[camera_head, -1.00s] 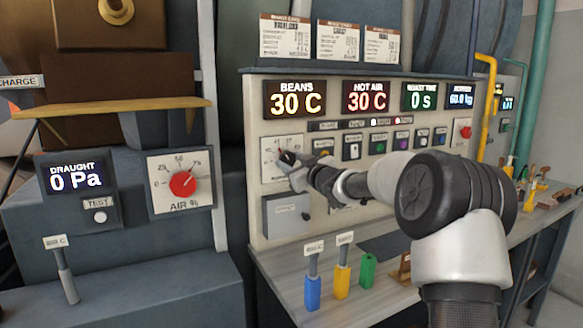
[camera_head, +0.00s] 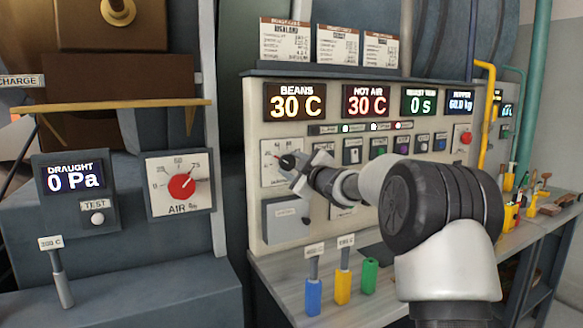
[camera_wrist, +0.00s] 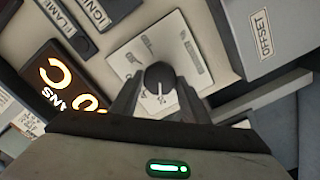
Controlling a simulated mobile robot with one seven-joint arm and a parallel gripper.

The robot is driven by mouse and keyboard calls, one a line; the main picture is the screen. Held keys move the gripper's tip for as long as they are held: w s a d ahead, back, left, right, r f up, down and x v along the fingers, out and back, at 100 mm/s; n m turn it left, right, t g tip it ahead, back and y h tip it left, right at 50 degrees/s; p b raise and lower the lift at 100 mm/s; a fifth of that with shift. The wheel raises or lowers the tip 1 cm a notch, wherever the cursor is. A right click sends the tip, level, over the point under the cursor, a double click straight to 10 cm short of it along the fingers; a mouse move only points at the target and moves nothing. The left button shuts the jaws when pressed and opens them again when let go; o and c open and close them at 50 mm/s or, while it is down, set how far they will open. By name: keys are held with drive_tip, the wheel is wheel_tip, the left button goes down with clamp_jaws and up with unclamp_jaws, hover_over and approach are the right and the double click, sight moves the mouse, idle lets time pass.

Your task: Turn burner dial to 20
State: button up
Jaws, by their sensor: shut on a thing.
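The burner dial (camera_head: 287,162) is a small black knob on a white scale plate, on the cream panel below the BEANS display. My gripper (camera_head: 294,171) reaches it from the right and is shut on it. In the wrist view the dial (camera_wrist: 160,77) sits between the two dark fingers of my gripper (camera_wrist: 160,92), with its white pointer line towards the bottom of the picture. The scale marks are rotated and too small to read, and the fingers hide part of the plate.
The BEANS display (camera_head: 295,102) and the HOT AIR display (camera_head: 372,101) both read 30 C. A red AIR % dial (camera_head: 182,187) is on a separate panel at left. A grey box (camera_head: 286,220) is below the burner dial. Blue, yellow and green holders (camera_head: 343,287) stand on the bench.

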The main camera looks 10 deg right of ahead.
idle(0.3)
drive_tip(key=o, duration=1.1)
drive_tip(key=shift+c, duration=0.2)
drive_tip(key=v, duration=1.7)
drive_tip(key=shift+s, duration=0.2)
